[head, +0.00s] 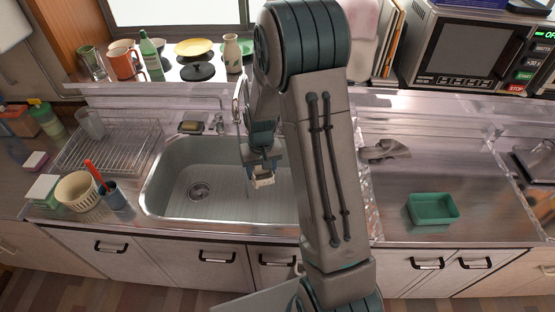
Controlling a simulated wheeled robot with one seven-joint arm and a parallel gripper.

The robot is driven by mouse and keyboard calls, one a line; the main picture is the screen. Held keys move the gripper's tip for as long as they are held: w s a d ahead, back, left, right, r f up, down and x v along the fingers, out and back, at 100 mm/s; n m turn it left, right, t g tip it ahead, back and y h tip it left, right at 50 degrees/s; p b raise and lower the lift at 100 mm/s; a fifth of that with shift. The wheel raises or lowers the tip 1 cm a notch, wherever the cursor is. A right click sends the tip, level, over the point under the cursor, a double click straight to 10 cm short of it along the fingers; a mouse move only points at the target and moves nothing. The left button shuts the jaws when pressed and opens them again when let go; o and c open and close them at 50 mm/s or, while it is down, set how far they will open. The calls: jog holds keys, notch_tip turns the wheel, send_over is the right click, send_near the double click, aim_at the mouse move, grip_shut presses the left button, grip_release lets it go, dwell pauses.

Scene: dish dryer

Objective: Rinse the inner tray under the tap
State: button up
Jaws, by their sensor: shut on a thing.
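My gripper (262,178) points down over the right part of the steel sink (180,205). It is shut on a small pale thing at its tips, too small to identify. The tap (220,124) stands at the back of the sink, left of my arm, and is partly hard to make out. A green rectangular tray (432,222) sits upright on the right counter, apart from my gripper. I cannot tell whether it is the inner tray. My arm hides part of the sink's right side.
A wire dish rack (110,148), a ribbed bowl (76,192) and a blue cup (114,197) stand left of the sink. A grey cloth (386,149) lies on the right counter. A microwave (465,50) stands at the back right. Counter around the green tray is clear.

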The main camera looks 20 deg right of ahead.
jog(key=d+m+b, duration=0.1)
jog(key=b, duration=0.2)
jog(key=d+t+y+b, duration=0.1)
jog(key=b, duration=0.2)
jog(key=shift+w+m+t, duration=0.25)
jog(key=shift+m+t, duration=0.05)
jog(key=shift+m, duration=0.1)
jog(key=b, duration=0.3)
jog(key=shift+d+r+m+t+y, duration=0.3)
jog(key=shift+d, duration=0.05)
jog(key=r+m+t+y+b, duration=0.1)
jog(key=r+t+b, duration=0.1)
jog(key=b, duration=0.4)
jog(key=shift+w+r+b, duration=0.15)
jog(key=shift+w+b, duration=0.05)
jog(key=shift+b, duration=0.15)
jog(key=w+a+f+p, duration=0.2)
jog(key=w+a, duration=0.4)
jog(key=w, duration=0.4)
jog(key=shift+w+a+f+t+p, duration=0.3)
jog(key=shift+a+f+p, duration=0.05)
jog(key=shift+p, duration=0.4)
jog(key=shift+w+d, duration=0.1)
jog(key=shift+d, duration=0.1)
